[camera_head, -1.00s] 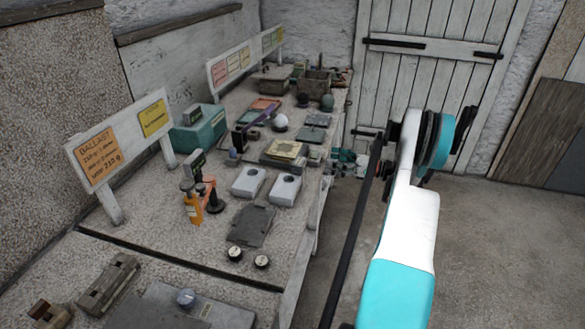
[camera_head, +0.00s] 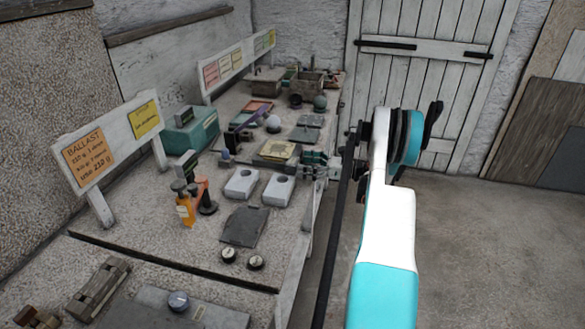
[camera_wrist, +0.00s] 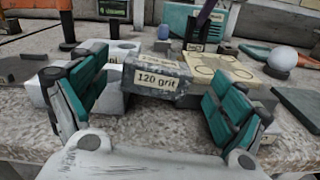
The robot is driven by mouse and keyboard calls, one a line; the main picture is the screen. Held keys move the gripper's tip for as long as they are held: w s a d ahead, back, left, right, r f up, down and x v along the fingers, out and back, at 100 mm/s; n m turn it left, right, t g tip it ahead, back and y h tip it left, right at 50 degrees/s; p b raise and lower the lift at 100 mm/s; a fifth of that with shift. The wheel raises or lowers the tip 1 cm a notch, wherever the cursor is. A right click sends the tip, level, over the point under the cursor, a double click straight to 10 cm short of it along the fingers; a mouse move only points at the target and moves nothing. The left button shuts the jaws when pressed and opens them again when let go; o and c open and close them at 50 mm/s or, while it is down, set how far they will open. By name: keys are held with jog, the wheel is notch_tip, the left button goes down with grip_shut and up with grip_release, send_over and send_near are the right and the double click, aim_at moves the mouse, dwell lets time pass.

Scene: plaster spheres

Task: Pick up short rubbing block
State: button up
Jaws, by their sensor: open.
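A grey block labelled "120 grit" (camera_wrist: 156,79), which looks like a rubbing block, lies on the bench in the middle of the wrist view. A second small label shows on its top. My gripper (camera_wrist: 158,92) is open, with one teal finger to the left of the block and the other to the right. I see gaps between block and fingers; neither appears to press on it. In the head view my gripper (camera_head: 317,163) is at the bench's right edge, and I cannot make out the block there.
A cream plate with circles (camera_head: 279,149) lies just behind the block. White blocks with round recesses (camera_head: 241,183) stand nearby, at the left in the wrist view. A white ball (camera_wrist: 282,59) sits at the right. The floor (camera_head: 470,260) right of the bench is clear.

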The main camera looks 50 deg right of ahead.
aim_at(293, 161)
jog(key=b+x, duration=0.1)
jog(key=x, duration=0.3)
jog(key=shift+w+a, duration=0.1)
jog(key=shift+a, duration=0.05)
jog(key=shift+r, duration=0.1)
jog(key=c, duration=1.5)
jog(key=shift+o, duration=0.2)
jog(key=shift+r, duration=0.15)
